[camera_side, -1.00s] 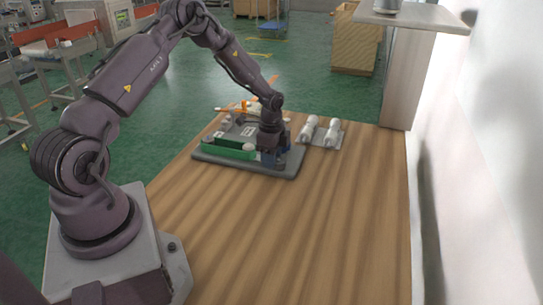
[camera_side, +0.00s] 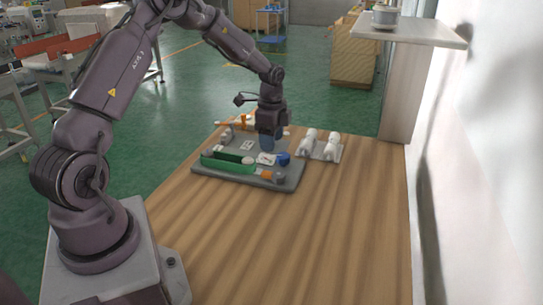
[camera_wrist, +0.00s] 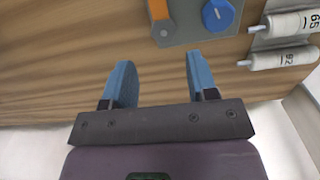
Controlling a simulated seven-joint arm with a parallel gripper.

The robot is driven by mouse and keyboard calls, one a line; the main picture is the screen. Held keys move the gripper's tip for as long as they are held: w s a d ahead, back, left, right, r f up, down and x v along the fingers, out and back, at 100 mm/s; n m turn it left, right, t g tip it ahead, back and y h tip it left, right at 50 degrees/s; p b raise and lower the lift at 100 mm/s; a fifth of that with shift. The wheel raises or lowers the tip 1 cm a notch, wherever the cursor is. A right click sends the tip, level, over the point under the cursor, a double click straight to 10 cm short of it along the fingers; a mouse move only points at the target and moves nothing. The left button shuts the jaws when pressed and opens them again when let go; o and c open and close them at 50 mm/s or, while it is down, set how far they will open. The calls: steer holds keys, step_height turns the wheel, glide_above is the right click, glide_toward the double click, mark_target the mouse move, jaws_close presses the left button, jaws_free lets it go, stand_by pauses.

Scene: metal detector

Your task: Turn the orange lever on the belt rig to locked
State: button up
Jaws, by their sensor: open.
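The belt rig is a grey board (camera_side: 215,172) on the wooden table. The orange lever (camera_side: 267,175) lies at its front right corner, on a grey hub. In the wrist view the orange lever (camera_wrist: 157,10) shows at the top edge; its hub is in view, its far end cut off. My gripper (camera_side: 268,149) is open and empty, above the board's right side in the side view. In the wrist view my gripper's blue fingers (camera_wrist: 157,82) are apart, with wood behind them. The lever is clear of the fingers. I cannot read any lock mark.
A blue knob (camera_side: 283,158) sits beside the lever; it also shows in the wrist view (camera_wrist: 218,15). A green-sided belt (camera_side: 228,163) is at the board's front left. Two white rollers (camera_side: 332,147) lie to the right. An orange upright part (camera_side: 243,121) stands behind. The front table is clear.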

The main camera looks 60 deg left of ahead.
steer(key=shift+r, duration=1.35)
steer(key=s+d+r+n+t, duration=0.5)
steer(key=s+d+r+n, duration=0.4)
steer(key=s+d+r, duration=1)
steer(key=s+d, duration=0.1)
steer(key=s, duration=0.1)
steer(key=shift+s+d+t, duration=0.3)
steer(key=shift+s+d, duration=0.05)
